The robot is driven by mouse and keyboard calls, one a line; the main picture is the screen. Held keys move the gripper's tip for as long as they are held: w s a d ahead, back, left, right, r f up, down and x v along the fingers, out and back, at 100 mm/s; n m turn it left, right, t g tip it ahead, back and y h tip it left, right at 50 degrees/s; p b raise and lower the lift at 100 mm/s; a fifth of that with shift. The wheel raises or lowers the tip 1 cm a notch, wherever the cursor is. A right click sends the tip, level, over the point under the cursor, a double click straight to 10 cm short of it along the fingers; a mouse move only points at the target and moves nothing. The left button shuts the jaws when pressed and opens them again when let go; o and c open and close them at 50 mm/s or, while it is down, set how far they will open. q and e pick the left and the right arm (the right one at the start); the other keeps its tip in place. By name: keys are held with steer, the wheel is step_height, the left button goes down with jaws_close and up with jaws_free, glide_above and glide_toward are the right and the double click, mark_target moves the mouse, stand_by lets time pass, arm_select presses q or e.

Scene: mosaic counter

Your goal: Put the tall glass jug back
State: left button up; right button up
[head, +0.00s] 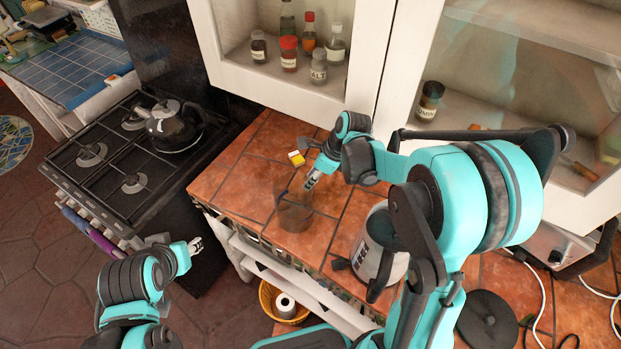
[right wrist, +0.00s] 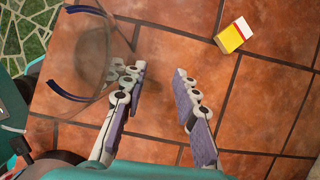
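The tall glass jug (head: 294,212) is see-through and stands on the tiled counter, in the middle of the head view. In the right wrist view the jug (right wrist: 92,48) is at the upper left, with dark blue curved parts at its edge. My right gripper (head: 312,180) is at the jug's upper right side in the head view. In the right wrist view the right gripper (right wrist: 155,72) is open with bare tile between its fingers. Its left finger overlaps the jug's edge; I cannot tell whether they touch. My left gripper (head: 196,245) is away from the counter, its opening unclear.
A yellow and white box (head: 296,158) lies behind the jug. A white and black appliance (head: 372,250) stands to its right. The cabinet (head: 280,88) above holds bottles and jars. A stove with a kettle (head: 172,128) is at left.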

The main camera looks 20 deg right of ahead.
steer(key=p+v, duration=0.2)
steer(key=v, duration=0.9)
steer(key=shift+p, duration=0.3)
steer(key=shift+s, duration=0.1)
